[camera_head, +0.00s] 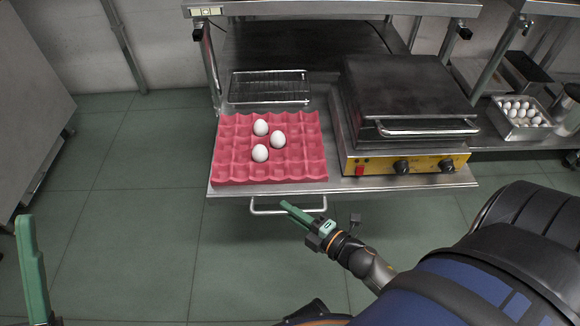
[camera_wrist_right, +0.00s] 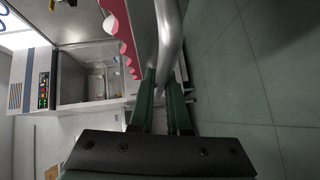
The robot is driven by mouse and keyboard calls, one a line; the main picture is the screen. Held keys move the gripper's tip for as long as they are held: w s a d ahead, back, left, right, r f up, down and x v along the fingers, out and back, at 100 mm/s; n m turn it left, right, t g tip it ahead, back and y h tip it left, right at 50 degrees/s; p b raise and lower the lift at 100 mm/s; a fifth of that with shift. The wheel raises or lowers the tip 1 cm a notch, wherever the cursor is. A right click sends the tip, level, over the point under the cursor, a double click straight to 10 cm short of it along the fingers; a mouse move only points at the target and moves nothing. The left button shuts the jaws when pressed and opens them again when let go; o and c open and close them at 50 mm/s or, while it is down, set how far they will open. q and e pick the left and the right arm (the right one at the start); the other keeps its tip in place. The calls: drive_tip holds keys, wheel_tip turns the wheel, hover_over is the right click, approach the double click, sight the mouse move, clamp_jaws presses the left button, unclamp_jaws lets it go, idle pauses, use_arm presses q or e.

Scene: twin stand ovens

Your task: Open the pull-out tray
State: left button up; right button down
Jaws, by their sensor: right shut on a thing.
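A steel bar handle (camera_head: 262,211) sits under the front edge of the steel counter; the pull-out tray behind it is hidden from above. In the right wrist view the handle (camera_wrist_right: 169,35) is a round grey bar running down between my green fingers. My right gripper (camera_head: 288,206) is shut on this handle; it also shows in the right wrist view (camera_wrist_right: 162,92). Of my left gripper (camera_head: 32,265) only a green finger shows at the lower left, away from the counter, so its opening cannot be told.
On the counter (camera_head: 345,187) stand a pink egg tray (camera_head: 228,160) with three white eggs, a wire rack (camera_head: 268,88) and a grill press (camera_head: 405,95) with a yellow front. A metal bin of eggs (camera_head: 520,115) is at the right. The green floor before the counter is clear.

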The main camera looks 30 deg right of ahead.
drive_tip(key=c, duration=0.9)
unclamp_jaws()
drive_tip(key=shift+s, duration=0.1)
use_arm(q)
drive_tip(key=w+y+p, duration=0.1)
drive_tip(key=n+y+p, duration=0.1)
drive_tip(key=shift+w+a+f+n+y, duration=0.1)
drive_tip(key=shift+w+a+n+y, duration=0.2)
drive_tip(key=shift+w, duration=0.1)
use_arm(e)
drive_tip(key=v, duration=1.2)
drive_tip(key=shift+s+r, duration=0.1)
drive_tip(key=shift+s, duration=0.05)
use_arm(q)
drive_tip(key=shift+d, duration=0.1)
